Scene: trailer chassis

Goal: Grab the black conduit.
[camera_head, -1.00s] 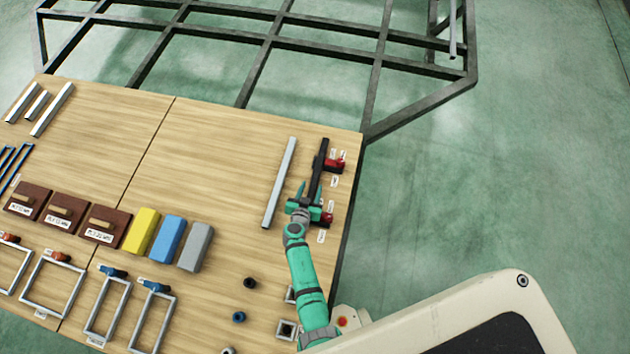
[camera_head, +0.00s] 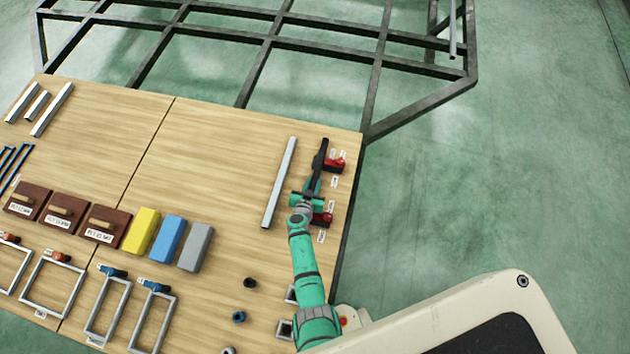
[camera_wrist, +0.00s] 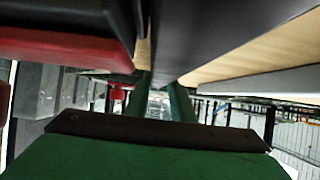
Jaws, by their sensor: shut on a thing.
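The black conduit (camera_head: 321,157) is a long dark bar near the right edge of the wooden table. In the wrist view the dark conduit (camera_wrist: 195,35) runs from the top edge down to the green fingers. My gripper (camera_head: 313,184) is at the conduit's near part, with its teal fingers close together and shut on it. In the wrist view the fingers (camera_wrist: 164,98) stand at either side of the bar's line. The gripper body hides the conduit's near end. I cannot tell whether the conduit is clear of its supports.
Red clamps, one at the far end (camera_head: 336,163) and one at the near end (camera_head: 323,218), stand close to the conduit's right. A silver bar (camera_head: 279,183) lies to its left. A grey block (camera_head: 195,247) and other coloured blocks stand further left. A dark chassis frame (camera_head: 376,80) lies beyond the table.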

